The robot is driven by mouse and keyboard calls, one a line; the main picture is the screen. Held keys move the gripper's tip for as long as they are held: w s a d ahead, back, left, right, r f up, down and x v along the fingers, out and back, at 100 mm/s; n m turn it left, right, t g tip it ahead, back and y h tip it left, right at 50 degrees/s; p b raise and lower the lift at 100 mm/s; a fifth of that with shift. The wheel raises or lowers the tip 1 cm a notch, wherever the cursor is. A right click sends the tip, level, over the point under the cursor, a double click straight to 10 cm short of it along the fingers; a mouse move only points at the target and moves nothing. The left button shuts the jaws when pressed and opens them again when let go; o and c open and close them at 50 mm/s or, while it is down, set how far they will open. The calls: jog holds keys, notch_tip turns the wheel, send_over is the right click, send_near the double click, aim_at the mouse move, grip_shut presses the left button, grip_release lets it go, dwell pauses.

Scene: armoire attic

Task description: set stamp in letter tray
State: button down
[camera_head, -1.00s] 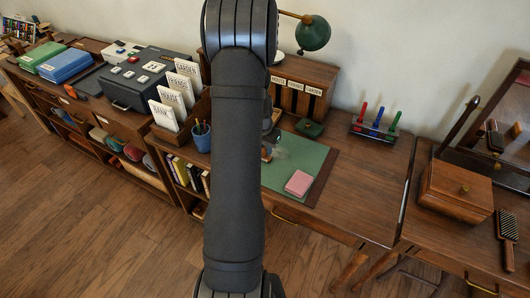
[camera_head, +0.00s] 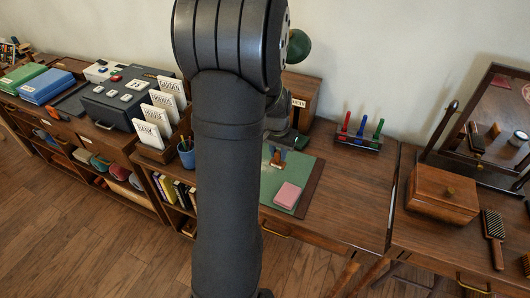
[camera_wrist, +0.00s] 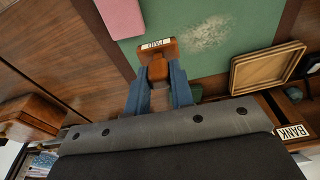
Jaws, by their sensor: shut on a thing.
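My gripper (camera_wrist: 160,84) is shut on a brown wooden stamp (camera_wrist: 159,48) with a white label, held by its narrow handle. The stamp also shows in the head view (camera_head: 277,160), just right of my arm, over the green desk mat. Whether its base touches the mat is unclear. A shallow, empty wooden tray (camera_wrist: 236,78), which looks like the letter tray, is right of the stamp in the wrist view. In the head view my arm hides that tray.
A pink block (camera_head: 288,195) lies on the green mat (camera_head: 306,172). A rack of coloured pens (camera_head: 361,132) stands at the desk's back. A blue cup (camera_head: 187,157) and upright labelled cards (camera_head: 161,113) are left of my arm. The desk's right part is bare.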

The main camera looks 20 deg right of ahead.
jog(key=shift+s+d+r, duration=0.2)
jog(key=shift+d+r, duration=0.05)
jog(key=shift+d, duration=0.05)
jog(key=w+d+r+n, duration=0.1)
jog(key=w+d, duration=0.1)
jog(key=w, duration=0.7)
jog(key=w+d, duration=0.3)
jog(key=w, duration=0.5)
jog(key=w+a+f, duration=0.2)
jog(key=w+f, duration=0.1)
jog(key=w+a+f, duration=0.3)
jog(key=f, duration=0.1)
jog(key=w+a+f, duration=0.2)
jog(key=w+f, duration=0.1)
jog(key=f, duration=0.1)
jog(key=shift+w+a, duration=0.3)
jog(key=c, duration=1.3)
grip_release()
jog(key=shift+f, duration=0.1)
jog(key=shift+o, duration=0.2)
notch_tip(320, 180, up, 12)
jog(key=s+a, duration=0.1)
jog(key=shift+s, duration=0.15)
